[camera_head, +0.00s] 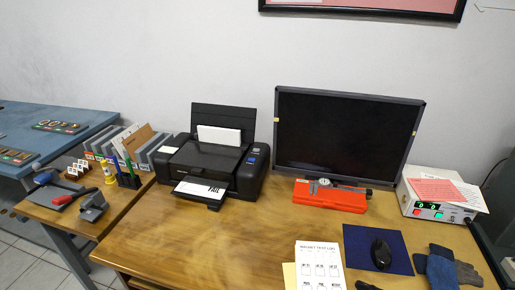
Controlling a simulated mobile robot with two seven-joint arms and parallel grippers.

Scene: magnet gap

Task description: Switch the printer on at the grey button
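The black printer (243,184) stands at the back left of the wooden desk, against the wall. Its rear paper support is raised with white paper (219,136) in it. A printed sheet marked FAIL (199,189) lies on its front output tray. A small control panel (254,158) with a bluish lit patch is on the printer's right side. The grey button is too small to make out clearly there. Neither of my grippers is in view.
A dark monitor (345,130) stands right of the printer, with a red case (329,196) before it. Farther right is a white powered device (416,197). Desk before the printer is clear.

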